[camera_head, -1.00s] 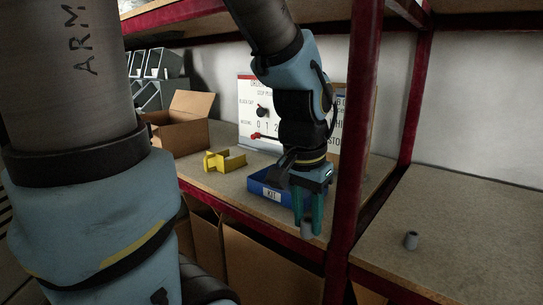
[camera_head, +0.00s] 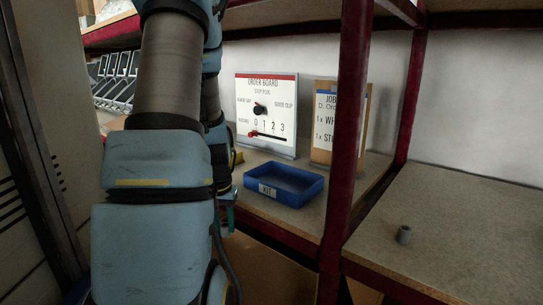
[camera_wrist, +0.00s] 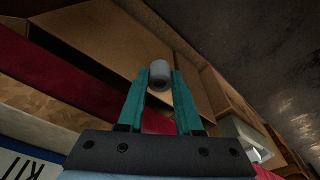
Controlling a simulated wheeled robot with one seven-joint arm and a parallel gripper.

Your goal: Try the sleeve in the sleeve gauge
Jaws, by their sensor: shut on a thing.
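My gripper (camera_wrist: 160,82) is shut on a grey sleeve (camera_wrist: 159,70), held between the tips of its teal fingers in the wrist view. In the head view my arm covers most of the gripper; a bit of teal finger shows beside the arm, left of the blue kit tray. A yellow piece (camera_head: 238,157), perhaps the sleeve gauge, shows only as a sliver behind my arm on the shelf. I cannot see its slot. The sleeve is apart from it, out in front of the shelf edge.
A blue kit tray (camera_head: 268,202) stands on the shelf and looks empty. Behind it are an order board (camera_head: 270,95) and a job card board (camera_head: 323,150). A red post (camera_head: 347,140) divides the shelves. Another grey sleeve (camera_head: 404,234) stands on the right shelf, which is otherwise bare.

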